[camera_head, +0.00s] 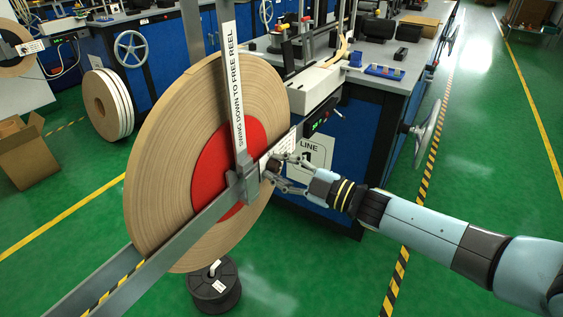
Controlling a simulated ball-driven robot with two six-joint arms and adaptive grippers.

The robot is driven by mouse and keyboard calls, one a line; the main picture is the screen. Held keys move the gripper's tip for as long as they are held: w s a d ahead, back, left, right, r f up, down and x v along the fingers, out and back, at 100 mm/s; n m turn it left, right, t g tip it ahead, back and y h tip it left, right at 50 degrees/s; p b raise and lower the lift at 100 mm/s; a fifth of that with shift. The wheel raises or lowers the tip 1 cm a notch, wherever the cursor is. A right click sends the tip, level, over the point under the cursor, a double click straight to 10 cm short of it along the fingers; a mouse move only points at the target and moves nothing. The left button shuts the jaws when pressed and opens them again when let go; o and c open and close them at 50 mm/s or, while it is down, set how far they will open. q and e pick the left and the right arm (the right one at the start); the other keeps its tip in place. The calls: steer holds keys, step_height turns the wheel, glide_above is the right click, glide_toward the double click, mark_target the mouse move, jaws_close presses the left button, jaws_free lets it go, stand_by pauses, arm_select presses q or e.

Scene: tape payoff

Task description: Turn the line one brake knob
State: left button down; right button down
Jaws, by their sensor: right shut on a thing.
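A large tan tape reel (185,130) with a red centre (213,171) stands upright at the middle left. A grey bar with a white label reading "SWING DOWN TO FREE REEL" (237,95) runs up in front of it. The brake knob is a small dark piece (273,166) at the reel's hub, beside a small white label, and is mostly hidden by my fingers. My right gripper (277,172) comes in from the right and is shut on the knob. My left gripper is not in view.
A blue machine bench with a "LINE" sign (312,152) stands behind the reel. A handwheel (428,133) juts from its right side. A black spool (214,288) lies on the floor below the reel. A striped grey rail (165,247) crosses the lower left. Green floor is clear at right.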

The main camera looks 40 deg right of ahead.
steer(key=m+p, duration=0.3)
steer(key=m, duration=0.3)
steer(key=shift+m, duration=0.3)
steer(key=m+p, duration=0.1)
steer(key=m, duration=0.4)
steer(key=shift+f+p, duration=0.1)
steer(key=shift+p, duration=0.2)
steer(key=shift+s+m, duration=0.1)
steer(key=shift+m, duration=0.2)
steer(key=c, duration=1)
jaws_free()
steer(key=shift+c, duration=0.2)
steer(key=v, duration=1.2)
